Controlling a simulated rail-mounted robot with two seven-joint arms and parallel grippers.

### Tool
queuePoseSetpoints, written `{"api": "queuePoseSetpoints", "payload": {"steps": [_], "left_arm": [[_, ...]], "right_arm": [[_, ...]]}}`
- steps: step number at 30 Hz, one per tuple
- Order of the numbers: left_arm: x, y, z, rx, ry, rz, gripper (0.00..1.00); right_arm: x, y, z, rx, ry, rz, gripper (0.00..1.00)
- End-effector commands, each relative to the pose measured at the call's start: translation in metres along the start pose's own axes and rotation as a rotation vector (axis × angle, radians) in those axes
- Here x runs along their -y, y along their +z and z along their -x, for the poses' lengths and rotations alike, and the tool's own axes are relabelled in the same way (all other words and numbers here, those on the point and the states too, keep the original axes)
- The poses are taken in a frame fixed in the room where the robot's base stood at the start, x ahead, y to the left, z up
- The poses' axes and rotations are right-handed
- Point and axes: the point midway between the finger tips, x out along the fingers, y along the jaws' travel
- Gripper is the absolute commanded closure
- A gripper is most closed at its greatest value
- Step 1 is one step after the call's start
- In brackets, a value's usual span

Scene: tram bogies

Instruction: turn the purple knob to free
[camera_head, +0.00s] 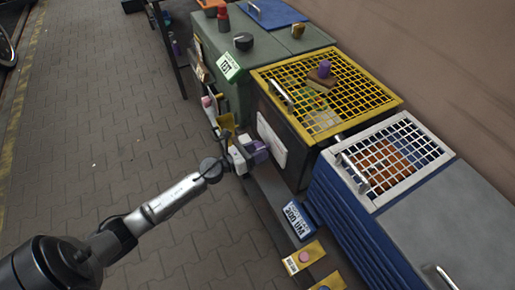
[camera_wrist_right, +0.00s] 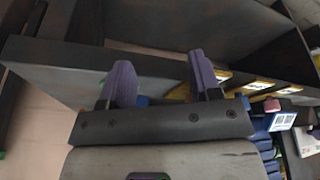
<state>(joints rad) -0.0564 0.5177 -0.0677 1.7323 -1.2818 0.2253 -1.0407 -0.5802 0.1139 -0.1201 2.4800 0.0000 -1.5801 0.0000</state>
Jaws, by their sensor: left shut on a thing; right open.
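My left gripper (camera_head: 252,153) is at the front of the dark cabinet (camera_head: 283,155) under the yellow mesh lid. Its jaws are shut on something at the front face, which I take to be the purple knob. The purple fingers and the knob blend together, so the knob's outline and its setting cannot be made out. My right gripper (camera_wrist_right: 162,78) shows in the right wrist view with its two purple fingers apart and nothing between them. It is not in the head view.
A yellow mesh lid (camera_head: 375,92) bears a brown piece with a purple top (camera_head: 324,69). A white mesh lid (camera_head: 424,145) covers the blue unit. A green cabinet (camera_head: 232,48) with a black knob (camera_head: 243,41) stands behind. Yellow panels with pink buttons (camera_head: 304,256) jut out low. The paved floor (camera_head: 110,110) is open at left.

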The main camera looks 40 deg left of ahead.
Motion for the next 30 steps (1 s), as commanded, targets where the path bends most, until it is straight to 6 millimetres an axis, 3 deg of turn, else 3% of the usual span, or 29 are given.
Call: {"api": "queuePoseSetpoints", "payload": {"steps": [30], "left_arm": [[0.003, 0.004, 0.000, -0.001, 0.000, 0.938, 0.74]], "right_arm": [[-0.005, -0.023, 0.072, 0.001, 0.007, 0.008, 0.43]]}}
